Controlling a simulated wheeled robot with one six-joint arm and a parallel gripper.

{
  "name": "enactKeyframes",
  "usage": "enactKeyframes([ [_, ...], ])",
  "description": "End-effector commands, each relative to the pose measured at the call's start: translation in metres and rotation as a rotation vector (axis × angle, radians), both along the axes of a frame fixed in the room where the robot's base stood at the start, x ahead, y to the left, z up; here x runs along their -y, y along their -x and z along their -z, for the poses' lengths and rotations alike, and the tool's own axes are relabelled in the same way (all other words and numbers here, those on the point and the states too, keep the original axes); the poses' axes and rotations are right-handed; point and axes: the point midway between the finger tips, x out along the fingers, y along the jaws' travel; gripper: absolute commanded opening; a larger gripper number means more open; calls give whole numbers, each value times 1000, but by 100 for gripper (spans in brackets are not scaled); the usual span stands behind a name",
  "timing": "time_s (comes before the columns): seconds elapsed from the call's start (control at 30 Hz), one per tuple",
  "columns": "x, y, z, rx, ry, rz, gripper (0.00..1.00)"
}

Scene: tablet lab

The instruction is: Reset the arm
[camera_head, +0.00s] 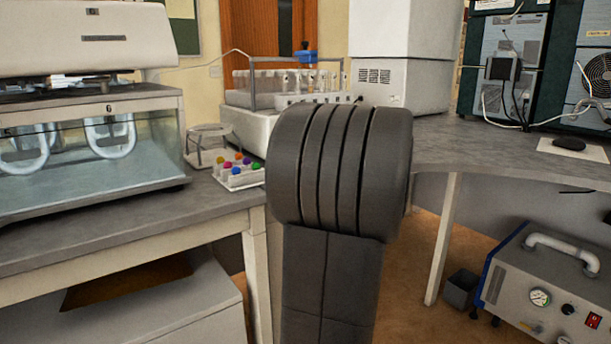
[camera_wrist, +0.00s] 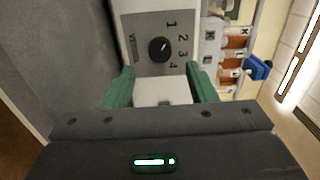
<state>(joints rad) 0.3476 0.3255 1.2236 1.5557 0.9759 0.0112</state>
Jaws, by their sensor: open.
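My gripper (camera_wrist: 161,82) shows in the wrist view, with two green fingers spread apart and nothing between them. Beyond the fingers is a grey panel (camera_wrist: 185,50) with a black knob (camera_wrist: 159,49) and the numbers 1 to 4. The gripper looks close to this panel, but I cannot tell the exact gap. In the head view my dark grey arm stands in the middle of the picture and the gripper is hidden.
A glass-fronted bath machine (camera_head: 90,150) stands on the left bench (camera_head: 120,222). A white rack (camera_head: 238,176) with coloured caps sits by the bench edge. Tubes stand in a holder (camera_head: 290,85) behind my arm. A gauge box (camera_head: 550,285) is on the floor at right.

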Motion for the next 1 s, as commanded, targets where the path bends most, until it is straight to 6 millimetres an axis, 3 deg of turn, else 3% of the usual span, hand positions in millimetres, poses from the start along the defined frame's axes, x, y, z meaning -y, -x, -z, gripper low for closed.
enactKeyframes([
  [0.47, 50, 69, -1, 1, -1, 2, 51],
  [1.0, -14, -18, 2, 0, 0, -4, 51],
])
